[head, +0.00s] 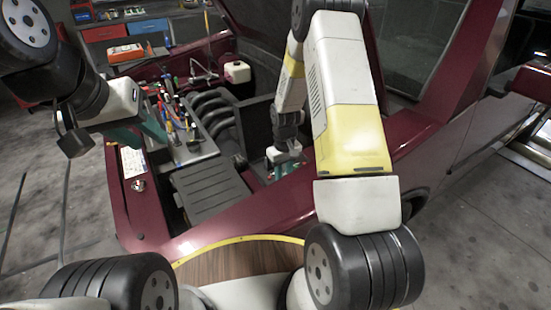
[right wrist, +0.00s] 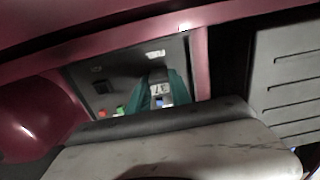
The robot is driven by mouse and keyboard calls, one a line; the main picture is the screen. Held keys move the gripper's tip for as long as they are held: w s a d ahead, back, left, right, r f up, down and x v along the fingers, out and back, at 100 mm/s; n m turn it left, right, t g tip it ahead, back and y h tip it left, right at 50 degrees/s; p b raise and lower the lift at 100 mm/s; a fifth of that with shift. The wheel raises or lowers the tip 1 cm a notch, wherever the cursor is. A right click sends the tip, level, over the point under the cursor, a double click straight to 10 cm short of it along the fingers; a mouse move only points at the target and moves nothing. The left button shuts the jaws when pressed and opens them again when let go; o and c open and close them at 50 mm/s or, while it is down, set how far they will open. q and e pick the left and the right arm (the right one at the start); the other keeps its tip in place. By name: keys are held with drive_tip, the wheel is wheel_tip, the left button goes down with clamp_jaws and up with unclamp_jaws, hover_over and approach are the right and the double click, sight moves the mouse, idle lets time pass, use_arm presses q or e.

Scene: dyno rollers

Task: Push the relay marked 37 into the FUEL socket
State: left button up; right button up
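The relay marked 37 (right wrist: 160,89) is small, with a pale label, and sits between the teal fingers of my right gripper (right wrist: 162,92) in the right wrist view. The fingers are closed on its sides. Behind it is a dark panel (right wrist: 125,72) with a white label (right wrist: 155,53) too small to read. The relay and fingers cover part of the panel, so I cannot tell whether the relay touches a socket. In the head view the right gripper (head: 284,170) is down in the engine bay. My left gripper (head: 148,133) is empty, its teal fingers apart.
Red (right wrist: 102,113) and green (right wrist: 120,108) pieces sit low by the panel. A maroon car body edge (right wrist: 198,62) borders it. The engine bay holds black curved pipes (head: 212,115), a ribbed cover (head: 208,188) and a tool tray (head: 185,152). A red toolbox (head: 126,54) stands behind.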

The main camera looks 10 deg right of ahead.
drive_tip(key=o, duration=0.5)
drive_tip(key=shift+c, duration=0.2)
wheel_tip(320, 180, up, 8)
drive_tip(key=shift+r, duration=0.25)
drive_tip(key=s+r+m+t+y, duration=0.1)
drive_tip(key=s+r, duration=0.4)
drive_tip(key=r, duration=0.3)
drive_tip(key=s+a+r+m+t, duration=0.1)
drive_tip(key=s+r+t, duration=0.1)
drive_tip(key=s+r, duration=0.5)
drive_tip(key=s+r+t+y, duration=0.1)
drive_tip(key=s+r, duration=0.1)
drive_tip(key=r, duration=0.8)
drive_tip(key=s+a+r+m+t, duration=0.1)
drive_tip(key=s+r+t, duration=0.1)
drive_tip(key=s, duration=0.8)
drive_tip(key=shift+a+r, duration=0.15)
drive_tip(key=shift+r, duration=0.65)
